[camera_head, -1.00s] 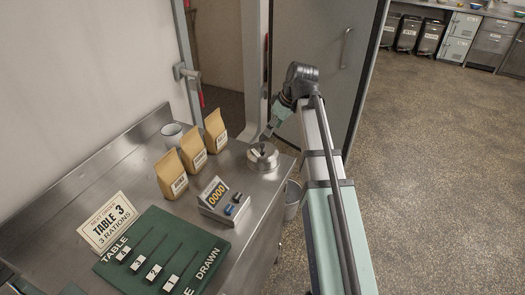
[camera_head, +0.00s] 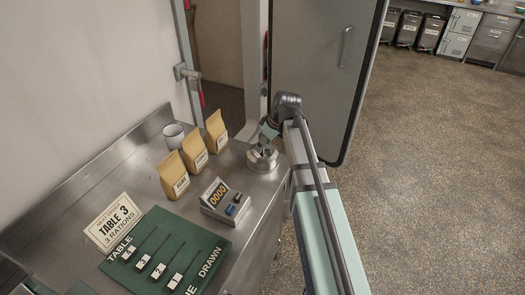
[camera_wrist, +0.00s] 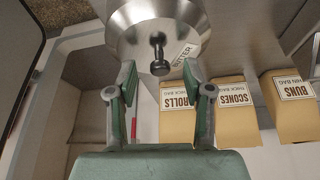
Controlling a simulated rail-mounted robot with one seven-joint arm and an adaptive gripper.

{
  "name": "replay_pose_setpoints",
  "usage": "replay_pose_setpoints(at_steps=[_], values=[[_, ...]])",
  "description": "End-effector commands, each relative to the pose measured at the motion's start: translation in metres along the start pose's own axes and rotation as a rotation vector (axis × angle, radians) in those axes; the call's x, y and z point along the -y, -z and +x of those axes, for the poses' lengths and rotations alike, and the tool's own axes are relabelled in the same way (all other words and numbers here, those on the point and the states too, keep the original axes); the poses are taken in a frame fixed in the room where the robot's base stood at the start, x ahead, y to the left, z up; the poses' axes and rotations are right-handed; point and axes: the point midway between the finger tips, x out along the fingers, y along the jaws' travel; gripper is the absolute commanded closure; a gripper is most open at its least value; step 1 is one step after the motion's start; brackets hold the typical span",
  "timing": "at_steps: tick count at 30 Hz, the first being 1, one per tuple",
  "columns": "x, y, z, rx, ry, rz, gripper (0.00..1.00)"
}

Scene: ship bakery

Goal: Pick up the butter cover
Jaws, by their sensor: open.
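The butter cover (camera_wrist: 128,18) is a round steel lid with a dark knob (camera_wrist: 159,55) and a label reading BUTTER. In the head view the cover (camera_head: 262,160) sits at the far right end of the steel counter. My gripper (camera_wrist: 159,75) is open, with its two green fingers on either side of the knob in the wrist view, not closed on it. In the head view my gripper (camera_head: 264,146) is right at the top of the cover and partly hides the knob. Contact between fingers and knob cannot be told.
Paper bags labelled rolls (camera_wrist: 178,120), scones (camera_wrist: 232,125) and buns (camera_wrist: 290,105) stand near the cover. An open door (camera_head: 320,70) stands behind.

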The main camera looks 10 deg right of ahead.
Motion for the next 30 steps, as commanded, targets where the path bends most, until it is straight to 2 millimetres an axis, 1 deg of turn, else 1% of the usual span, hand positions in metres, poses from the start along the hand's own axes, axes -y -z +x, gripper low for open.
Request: replay_pose_setpoints(at_steps=[5,12,14,15,16,17,30], values=[[0.0004,0.0000,0.0101,0.001,0.001,-0.001,0.49],[0.0003,-0.0002,0.0111,0.000,0.000,-0.001,0.49],[0.0002,-0.0001,0.0110,0.000,0.000,-0.001,0.70],[0.0002,-0.0001,0.0110,0.000,0.000,-0.001,0.84],[0.0002,-0.0001,0.0110,0.000,0.000,-0.001,0.95],[0.0002,-0.0002,0.0110,0.000,0.000,-0.001,1.00],[0.0001,0.0005,0.0097,-0.001,0.000,-0.001,1.00]])
